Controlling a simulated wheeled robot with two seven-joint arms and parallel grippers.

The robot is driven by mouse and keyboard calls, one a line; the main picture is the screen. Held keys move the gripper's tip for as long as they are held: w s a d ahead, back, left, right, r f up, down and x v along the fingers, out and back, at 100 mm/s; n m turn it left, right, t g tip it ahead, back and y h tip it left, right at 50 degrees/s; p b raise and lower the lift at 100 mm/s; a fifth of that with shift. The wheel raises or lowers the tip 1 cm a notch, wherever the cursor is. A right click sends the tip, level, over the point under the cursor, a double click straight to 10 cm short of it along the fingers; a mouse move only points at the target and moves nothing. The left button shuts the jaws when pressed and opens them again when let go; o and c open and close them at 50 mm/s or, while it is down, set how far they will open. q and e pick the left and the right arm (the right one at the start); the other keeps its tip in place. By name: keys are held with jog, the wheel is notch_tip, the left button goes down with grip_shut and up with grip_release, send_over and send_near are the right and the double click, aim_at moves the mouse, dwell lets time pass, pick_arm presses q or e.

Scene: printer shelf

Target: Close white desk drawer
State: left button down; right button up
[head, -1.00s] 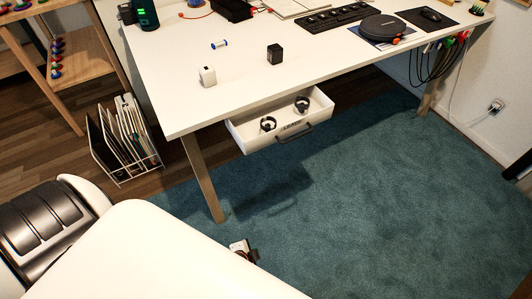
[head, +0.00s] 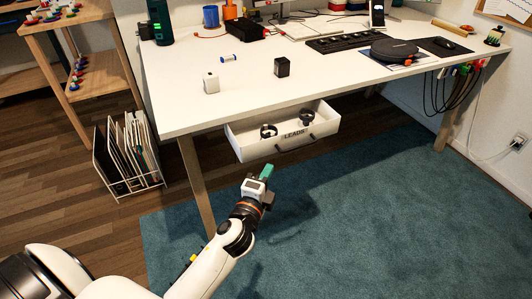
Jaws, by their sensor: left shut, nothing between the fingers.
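The white desk drawer (head: 244,147) hangs under the white desk and is pulled open. Its front carries the label "LEADS", and two dark ring-like items lie inside it. My left gripper (head: 266,172) is below and in front of the drawer, its fingertips shut and empty, with a green part at the tip. It appears apart from the drawer front. My right gripper is not in view.
The white desk (head: 200,115) holds a white block (head: 211,83), a black block (head: 282,67) and a keyboard. A desk leg (head: 197,185) stands left of my gripper. A file rack (head: 128,160) is farther left. The teal carpet (head: 380,210) is clear.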

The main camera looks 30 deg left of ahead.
aim_at(271, 143)
pick_arm(q)
jog(key=w+a, duration=0.1)
jog(key=w, duration=0.1)
jog(key=w+a, duration=0.1)
jog(key=w, duration=0.1)
jog(key=w+a, duration=0.1)
jog(key=w, duration=0.1)
jog(key=shift+w, duration=0.3)
jog(key=shift+w+a, duration=0.3)
jog(key=shift+a, duration=0.05)
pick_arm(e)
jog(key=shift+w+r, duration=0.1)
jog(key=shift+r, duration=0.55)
